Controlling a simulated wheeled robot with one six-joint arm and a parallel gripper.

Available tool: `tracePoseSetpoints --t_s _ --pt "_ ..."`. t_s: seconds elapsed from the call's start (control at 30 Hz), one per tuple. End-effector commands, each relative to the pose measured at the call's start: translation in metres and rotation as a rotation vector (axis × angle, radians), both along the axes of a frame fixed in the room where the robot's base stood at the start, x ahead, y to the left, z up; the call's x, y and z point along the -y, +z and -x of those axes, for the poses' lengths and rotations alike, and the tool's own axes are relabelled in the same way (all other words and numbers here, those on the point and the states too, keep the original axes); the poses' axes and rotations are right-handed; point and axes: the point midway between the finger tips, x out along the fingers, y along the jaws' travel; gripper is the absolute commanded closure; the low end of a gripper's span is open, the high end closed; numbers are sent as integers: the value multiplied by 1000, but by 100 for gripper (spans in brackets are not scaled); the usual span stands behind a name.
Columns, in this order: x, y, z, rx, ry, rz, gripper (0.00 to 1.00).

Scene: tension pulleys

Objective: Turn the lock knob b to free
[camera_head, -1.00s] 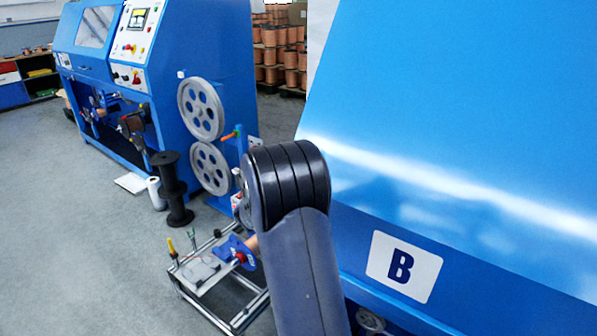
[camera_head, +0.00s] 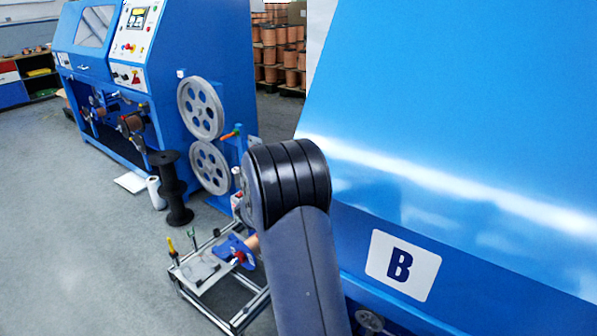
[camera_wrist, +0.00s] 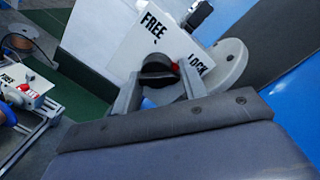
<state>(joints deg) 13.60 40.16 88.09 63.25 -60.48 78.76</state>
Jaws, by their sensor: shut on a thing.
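In the wrist view a black lock knob (camera_wrist: 156,72) sits on a white label plate (camera_wrist: 128,48) printed FREE and LOCK. A red mark (camera_wrist: 175,67) on the knob's right side faces the word LOCK, away from FREE at the top. My gripper (camera_wrist: 159,84) is shut on the knob, one grey finger on its left and one on its right. In the head view my arm hides the gripper and this knob.
In the head view a blue machine marked B (camera_head: 403,265) fills the right. A low frame cart (camera_head: 205,268) and a black spool (camera_head: 173,188) stand left of my arm.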

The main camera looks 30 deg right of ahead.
Motion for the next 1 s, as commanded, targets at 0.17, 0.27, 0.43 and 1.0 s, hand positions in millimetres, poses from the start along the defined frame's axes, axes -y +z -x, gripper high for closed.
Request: tracePoseSetpoints --t_s 0.17,0.27,0.43,1.0 --pt "-2 -5 -1 -61 4 11 82" --pt "-2 -5 -1 -116 4 29 82" --pt "-2 -4 -1 -247 6 74 82" --pt "-2 -3 0 -762 6 249 82"
